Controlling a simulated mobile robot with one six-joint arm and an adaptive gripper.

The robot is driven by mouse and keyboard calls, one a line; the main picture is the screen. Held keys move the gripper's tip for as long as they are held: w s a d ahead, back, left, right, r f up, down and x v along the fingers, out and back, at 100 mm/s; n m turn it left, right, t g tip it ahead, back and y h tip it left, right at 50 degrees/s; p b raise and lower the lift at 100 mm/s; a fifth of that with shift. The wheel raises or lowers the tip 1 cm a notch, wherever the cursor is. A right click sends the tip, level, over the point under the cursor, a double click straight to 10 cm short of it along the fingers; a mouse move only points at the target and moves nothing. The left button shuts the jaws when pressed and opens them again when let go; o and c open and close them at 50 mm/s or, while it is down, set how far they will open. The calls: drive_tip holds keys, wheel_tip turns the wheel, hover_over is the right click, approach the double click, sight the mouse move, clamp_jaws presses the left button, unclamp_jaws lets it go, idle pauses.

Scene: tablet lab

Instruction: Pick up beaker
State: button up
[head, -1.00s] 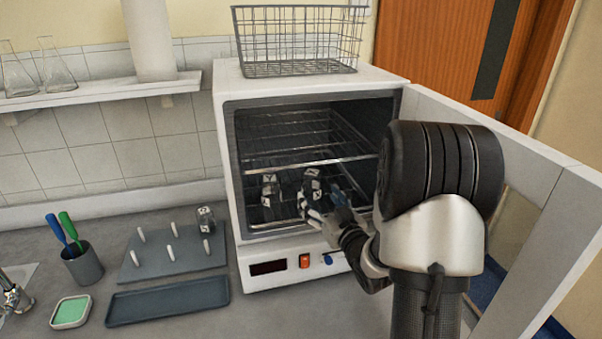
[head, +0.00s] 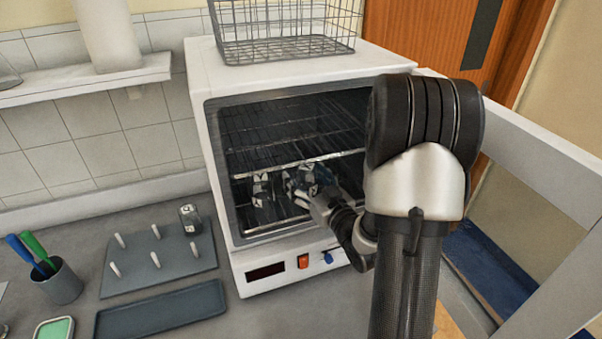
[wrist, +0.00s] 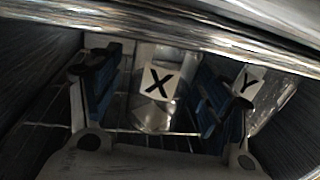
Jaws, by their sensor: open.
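A clear glass beaker with a white label marked X (wrist: 157,85) stands in the open oven (head: 215,165). In the wrist view it is between the two blue-padded fingers of my gripper (wrist: 160,75), which is open, with a gap showing on both sides. A second glass beaker, marked Y (wrist: 248,84), is just right of the right finger and partly hidden by it. In the head view my gripper (head: 312,188) reaches into the lower oven, with labelled glassware (head: 262,188) left of it. Which label that one bears is too small to tell.
Wire shelves (head: 285,158) cross the oven above my gripper. The oven door (head: 540,165) is open on the right. A peg board (head: 160,262) holding another glass vessel (head: 189,218), a dark tray (head: 160,310) and a pen cup (head: 58,282) are on the counter left.

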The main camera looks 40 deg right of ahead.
drive_tip(key=shift+s, duration=0.2)
drive_tip(key=shift+c, duration=0.2)
drive_tip(key=c, duration=1.2)
drive_tip(key=shift+o, duration=0.2)
drive_tip(key=shift+w+r, duration=0.1)
drive_tip(key=shift+r, duration=0.05)
